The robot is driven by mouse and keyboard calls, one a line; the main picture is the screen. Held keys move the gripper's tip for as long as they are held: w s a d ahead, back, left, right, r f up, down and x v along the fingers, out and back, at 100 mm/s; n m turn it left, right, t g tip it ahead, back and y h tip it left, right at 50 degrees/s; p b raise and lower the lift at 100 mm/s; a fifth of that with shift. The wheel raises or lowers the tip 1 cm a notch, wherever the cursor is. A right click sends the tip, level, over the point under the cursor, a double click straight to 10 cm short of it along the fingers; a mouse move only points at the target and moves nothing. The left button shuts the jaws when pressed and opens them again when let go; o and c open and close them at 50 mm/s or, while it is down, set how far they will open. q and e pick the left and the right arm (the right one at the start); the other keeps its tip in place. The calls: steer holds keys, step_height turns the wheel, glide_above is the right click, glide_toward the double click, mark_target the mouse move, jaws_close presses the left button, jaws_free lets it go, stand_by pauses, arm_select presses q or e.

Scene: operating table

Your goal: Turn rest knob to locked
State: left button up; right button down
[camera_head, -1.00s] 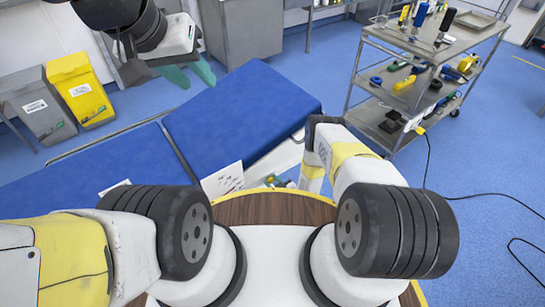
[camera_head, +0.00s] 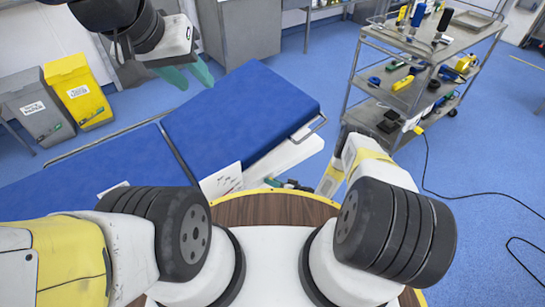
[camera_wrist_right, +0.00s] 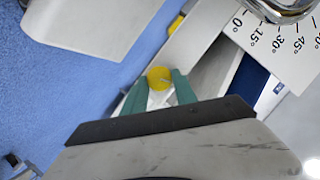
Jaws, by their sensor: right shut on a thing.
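The rest knob (camera_wrist_right: 158,78) is a small yellow round knob on a pale metal arm in the right wrist view. My right gripper (camera_wrist_right: 160,88) has its two teal fingers on either side of the knob and is shut on it. In the head view this gripper is out of sight. The operating table (camera_head: 245,115) has blue pads and a white side. My left gripper (camera_head: 188,76) is open and empty, high over the table at the upper left.
A white plate with angle marks (camera_wrist_right: 283,42) and a chrome handle (camera_wrist_right: 280,8) lie near the knob. A metal trolley (camera_head: 385,97) with tools stands at the right. Grey (camera_head: 38,110) and yellow (camera_head: 80,92) bins stand at the left. A black cable (camera_head: 425,165) crosses the floor.

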steer(key=m+y, duration=0.1)
steer(key=m, duration=0.2)
steer(key=shift+w+d+f+m+y, duration=0.1)
steer(key=shift+d+f+m+y, duration=0.1)
steer(key=shift+m+y, duration=0.15)
stand_by(0.3)
steer(key=c, duration=1)
jaws_free()
steer(key=shift+y, duration=0.25)
steer(key=v, duration=0.7)
steer(key=shift+d, duration=0.3)
steer(key=shift+r, duration=0.1)
